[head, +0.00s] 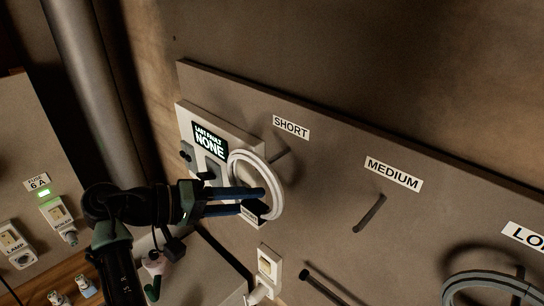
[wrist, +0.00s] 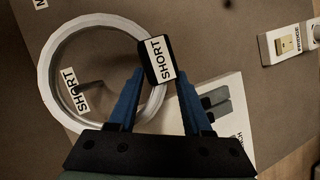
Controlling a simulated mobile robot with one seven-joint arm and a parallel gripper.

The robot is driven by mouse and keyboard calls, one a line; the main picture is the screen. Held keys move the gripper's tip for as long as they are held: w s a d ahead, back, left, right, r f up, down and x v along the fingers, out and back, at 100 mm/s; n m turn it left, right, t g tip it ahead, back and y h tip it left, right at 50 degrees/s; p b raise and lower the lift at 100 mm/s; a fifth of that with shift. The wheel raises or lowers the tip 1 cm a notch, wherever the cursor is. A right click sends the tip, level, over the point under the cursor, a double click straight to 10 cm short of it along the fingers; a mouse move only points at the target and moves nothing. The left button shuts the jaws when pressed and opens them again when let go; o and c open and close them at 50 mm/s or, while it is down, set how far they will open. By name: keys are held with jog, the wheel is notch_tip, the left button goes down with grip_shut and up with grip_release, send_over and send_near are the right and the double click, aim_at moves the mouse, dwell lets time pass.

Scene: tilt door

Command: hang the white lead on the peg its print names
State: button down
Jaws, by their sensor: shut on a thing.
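The white lead (head: 238,158) is coiled in a ring, and my gripper (head: 262,200) is shut on its lower right part. In the wrist view the white lead (wrist: 47,75) carries a black tag (wrist: 160,60) with a white label printed SHORT, between my gripper's fingertips (wrist: 159,70). The SHORT peg (head: 281,155) stands below its SHORT sign (head: 291,127) on the board. In the wrist view the SHORT peg (wrist: 90,87) shows inside the ring's opening. I cannot tell whether the peg passes through the ring or stays behind it.
The MEDIUM peg (head: 369,213) is empty, right of the ring. A grey coil (head: 480,276) hangs at the lower right. A panel reading LAST FAULT NONE (head: 209,140) is close behind the ring. A FRIDGE switch (wrist: 285,42) is on the right in the wrist view.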

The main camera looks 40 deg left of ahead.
jog(key=shift+w+b, duration=0.35)
jog(key=shift+w, duration=1.15)
dwell(0.3)
jog(key=shift+w+f+b, duration=0.4)
jog(key=shift+w+f, duration=0.2)
dwell(1.7)
jog(key=shift+c, duration=1.3)
grip_release()
jog(key=shift+d, duration=0.1)
jog(key=shift+f, duration=0.1)
jog(key=b+v, duration=0.4)
jog(key=v, duration=0.9)
jog(key=shift+b, duration=0.35)
